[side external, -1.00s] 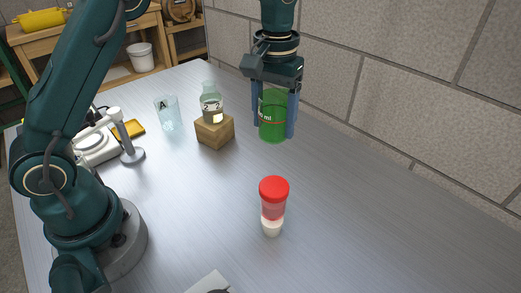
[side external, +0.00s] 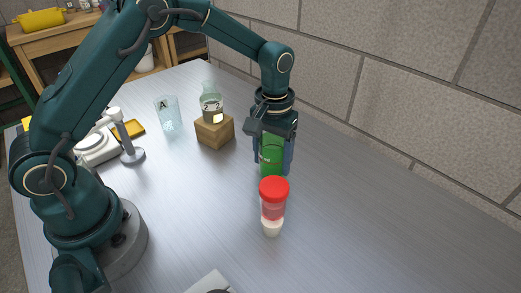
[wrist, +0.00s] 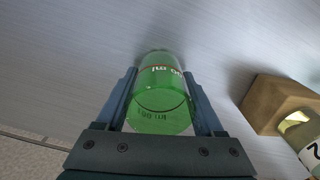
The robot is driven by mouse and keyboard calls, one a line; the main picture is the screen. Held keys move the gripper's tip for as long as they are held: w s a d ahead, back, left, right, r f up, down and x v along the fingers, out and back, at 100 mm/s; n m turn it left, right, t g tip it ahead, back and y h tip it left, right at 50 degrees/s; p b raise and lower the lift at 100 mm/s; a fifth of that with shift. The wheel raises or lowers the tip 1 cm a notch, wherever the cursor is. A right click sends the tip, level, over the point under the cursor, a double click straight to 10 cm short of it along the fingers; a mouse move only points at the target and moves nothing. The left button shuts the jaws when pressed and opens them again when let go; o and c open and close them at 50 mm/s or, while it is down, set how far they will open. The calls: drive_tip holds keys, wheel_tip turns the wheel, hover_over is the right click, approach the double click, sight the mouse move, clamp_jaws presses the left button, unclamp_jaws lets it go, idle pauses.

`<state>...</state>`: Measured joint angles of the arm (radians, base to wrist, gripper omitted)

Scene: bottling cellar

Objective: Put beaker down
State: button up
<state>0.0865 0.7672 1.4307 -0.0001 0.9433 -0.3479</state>
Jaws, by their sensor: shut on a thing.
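The beaker (side external: 271,155) holds green contents and has white markings. My gripper (side external: 272,160) is shut on it, one finger on each side, and it looks upright. It also fills the middle of the wrist view (wrist: 160,95), between the fingers.
A wooden block (side external: 215,131) with a small bottle (side external: 211,103) on it stands left of my gripper. A clear glass marked A (side external: 167,114) stands farther left, near a stand (side external: 131,153). The stone wall (side external: 400,75) bounds the right. The table's right side is clear.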

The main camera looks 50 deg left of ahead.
drive_tip(key=shift+f, duration=0.15)
drive_tip(key=o, duration=1.4)
wheel_tip(320, 180, up, 11)
drive_tip(key=s+a+r+m+t, duration=0.1)
drive_tip(key=s+a+r+t, duration=0.15)
drive_tip(key=s+r, duration=0.5)
drive_tip(key=shift+s+a+f+m+t, duration=0.1)
drive_tip(key=shift+s+f+m+t, duration=0.4)
drive_tip(key=shift+s, duration=1.3)
drive_tip(key=shift+s+a+f+m+t, duration=0.15)
drive_tip(key=shift+s+f+t, duration=0.55)
drive_tip(key=shift+s, duration=1.05)
drive_tip(key=shift+s+f+m+t, duration=0.35)
drive_tip(key=shift+s+f, duration=0.4)
drive_tip(key=shift+s, duration=1.05)
